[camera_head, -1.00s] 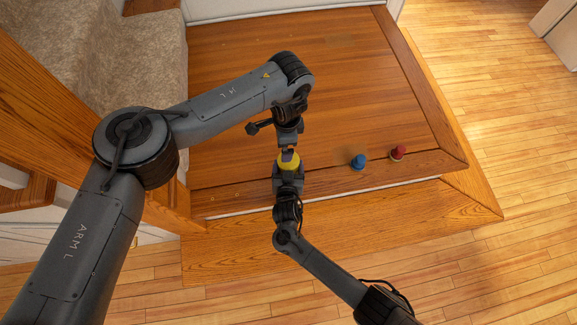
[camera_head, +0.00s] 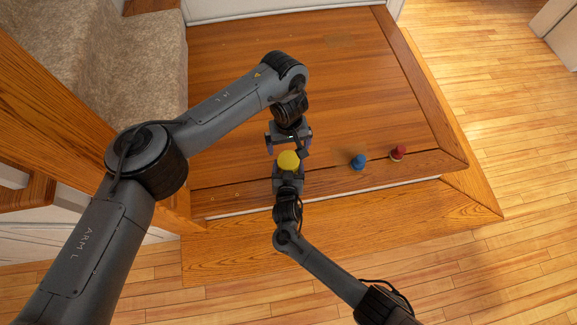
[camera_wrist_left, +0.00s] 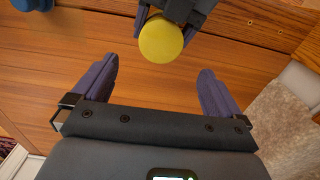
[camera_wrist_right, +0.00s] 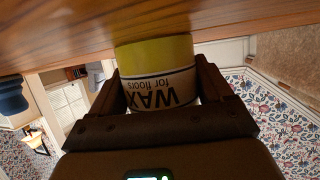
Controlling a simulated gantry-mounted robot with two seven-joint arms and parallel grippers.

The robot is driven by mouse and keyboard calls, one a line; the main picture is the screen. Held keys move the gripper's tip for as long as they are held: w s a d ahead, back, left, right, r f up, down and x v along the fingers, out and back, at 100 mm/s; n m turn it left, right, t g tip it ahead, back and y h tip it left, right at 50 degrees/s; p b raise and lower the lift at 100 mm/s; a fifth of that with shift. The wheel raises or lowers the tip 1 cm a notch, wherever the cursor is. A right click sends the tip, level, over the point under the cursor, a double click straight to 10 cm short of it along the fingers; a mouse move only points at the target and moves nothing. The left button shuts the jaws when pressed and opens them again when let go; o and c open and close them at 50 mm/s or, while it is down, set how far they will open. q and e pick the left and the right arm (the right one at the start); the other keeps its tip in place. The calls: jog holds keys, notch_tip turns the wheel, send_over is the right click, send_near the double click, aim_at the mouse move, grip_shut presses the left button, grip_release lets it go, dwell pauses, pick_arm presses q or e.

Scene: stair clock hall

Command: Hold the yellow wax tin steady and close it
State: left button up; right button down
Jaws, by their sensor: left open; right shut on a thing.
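The yellow wax tin (camera_head: 289,160) stands at the front of the wooden landing, its round yellow top facing up. The right wrist view shows its yellow band and white "WAX for floors" label (camera_wrist_right: 160,88), upside down in the picture. My right gripper (camera_head: 288,176) is shut on the tin, one finger on each side. My left gripper (camera_head: 287,148) is open and empty just behind the tin. The left wrist view shows its spread fingers apart from the plain yellow disc (camera_wrist_left: 161,40). I cannot tell whether the lid is fully seated.
A blue object (camera_head: 358,161) and a red object (camera_head: 398,153) stand to the right of the tin on the landing (camera_head: 345,70). Carpeted stairs (camera_head: 90,45) are at the left. The landing behind my left gripper is clear.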

aim_at(288, 160)
pick_arm(q)
jog(key=shift+s+f, duration=0.1)
jog(key=shift+f, duration=0.1)
jog(key=shift+f, duration=4)
jog(key=c, duration=1)
jog(key=m, duration=0.5)
jog(key=shift+c, duration=0.2)
jog(key=m, duration=0.4)
jog(key=shift+m, duration=0.4)
